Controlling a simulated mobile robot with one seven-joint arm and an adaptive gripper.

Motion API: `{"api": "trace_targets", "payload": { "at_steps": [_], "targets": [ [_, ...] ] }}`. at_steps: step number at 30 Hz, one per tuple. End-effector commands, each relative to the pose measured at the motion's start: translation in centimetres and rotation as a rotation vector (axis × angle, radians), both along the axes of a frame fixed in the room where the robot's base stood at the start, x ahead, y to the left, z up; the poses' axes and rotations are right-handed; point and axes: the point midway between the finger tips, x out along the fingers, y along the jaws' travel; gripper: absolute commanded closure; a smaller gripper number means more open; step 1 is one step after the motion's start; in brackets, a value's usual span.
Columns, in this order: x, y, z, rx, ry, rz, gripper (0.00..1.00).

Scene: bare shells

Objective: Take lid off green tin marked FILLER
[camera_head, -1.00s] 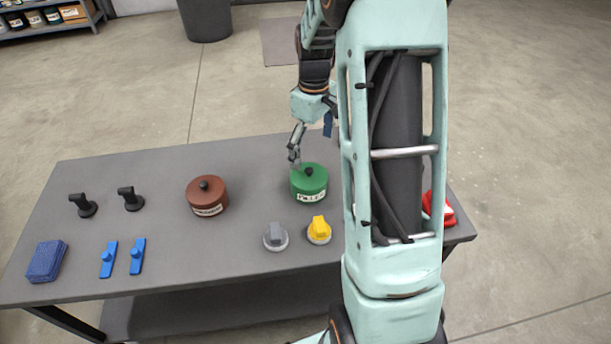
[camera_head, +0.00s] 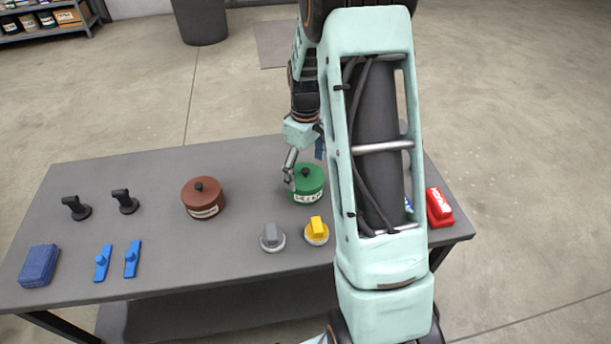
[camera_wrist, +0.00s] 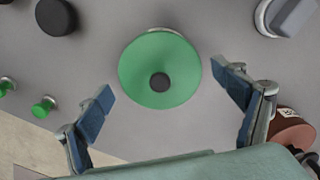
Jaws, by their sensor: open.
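The green tin (camera_head: 308,184) stands upright on the grey table, its lid on, with a black knob on top and a white label on its front. The label is only partly legible in the head view. In the wrist view the round green lid (camera_wrist: 160,70) and its dark knob (camera_wrist: 160,82) lie ahead of and between my fingers. My gripper (camera_wrist: 168,95) is open and empty, its blue-padded fingers spread apart on either side and clear of the lid. In the head view my gripper (camera_head: 290,182) is at the tin's left edge; my arm hides part of the table.
A brown tin (camera_head: 204,200) stands to the left. Grey (camera_head: 272,238) and yellow (camera_head: 317,231) knobbed pieces sit in front of the green tin. A red object (camera_head: 438,207) is at the right. Black handles, blue pieces and a blue sponge (camera_head: 39,265) lie at the left.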

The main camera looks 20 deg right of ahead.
Motion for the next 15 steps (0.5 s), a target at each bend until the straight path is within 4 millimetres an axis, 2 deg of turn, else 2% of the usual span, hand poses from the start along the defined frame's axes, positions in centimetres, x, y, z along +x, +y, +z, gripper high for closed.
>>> {"api": "trace_targets", "payload": {
  "at_steps": [2,15],
  "targets": [
    [0.01,-0.01,0.02,0.000,0.000,0.000,0.24],
    [-0.03,-0.03,-0.06,-0.001,0.001,0.000,0.73]
  ]
}}
